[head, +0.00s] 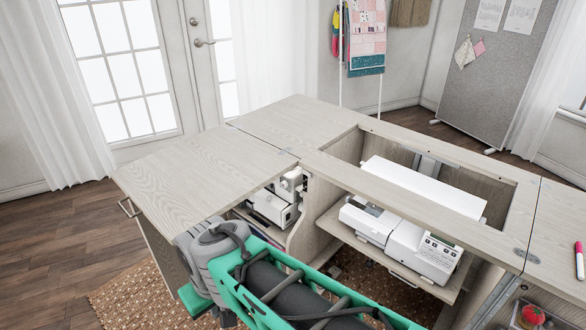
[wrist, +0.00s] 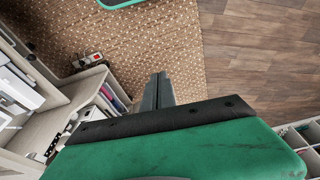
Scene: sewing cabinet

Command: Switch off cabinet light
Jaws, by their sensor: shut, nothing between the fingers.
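The sewing cabinet (head: 190,175) has a pale wood top with an open well. I cannot make out a cabinet light or whether one is lit. A small pale device with a red part (wrist: 90,60) lies low near the rug in the wrist view; I cannot tell whether it is a switch. My gripper (wrist: 160,80) is shut and empty, its fingers over the rug, to the right of the open cabinet shelves (wrist: 92,112) and apart from them. In the head view my arm crosses in front of the cabinet, and the gripper itself does not show clearly.
A white sewing machine (head: 400,235) sits on a lowered shelf in the well. Another machine (head: 275,203) stands in the left compartment. A woven rug (wrist: 180,35) and wood floor (wrist: 260,60) lie below.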

